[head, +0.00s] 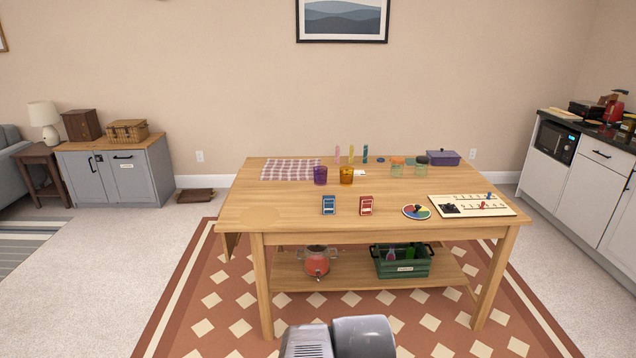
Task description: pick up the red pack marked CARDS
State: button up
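The red pack (366,205) stands upright near the front edge of the wooden table (285,223), around its middle. Its marking is too small to read. A blue pack (328,205) of similar size stands to its left, apart from it. Grey rounded parts of my own body show at the bottom of the head view, on the floor side of the table. My gripper's fingers do not show in this view.
A colour wheel (417,211) and a cream number board (470,206) lie right of the red pack. A purple cup (320,175) and an amber cup (346,175) stand behind. A green crate (402,266) and a red dispenser (316,262) sit on the lower shelf.

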aim_at(367, 203)
jog(key=i+l+u, duration=0.4)
jog(key=i+l, duration=0.25)
jog(key=i+l+u, duration=0.25)
jog(key=i+l, duration=0.15)
jog(key=i+l+u, duration=0.2)
jog(key=l, duration=0.3)
jog(key=i+l+u, duration=0.2)
jog(key=l, duration=0.3)
jog(key=i, duration=0.1)
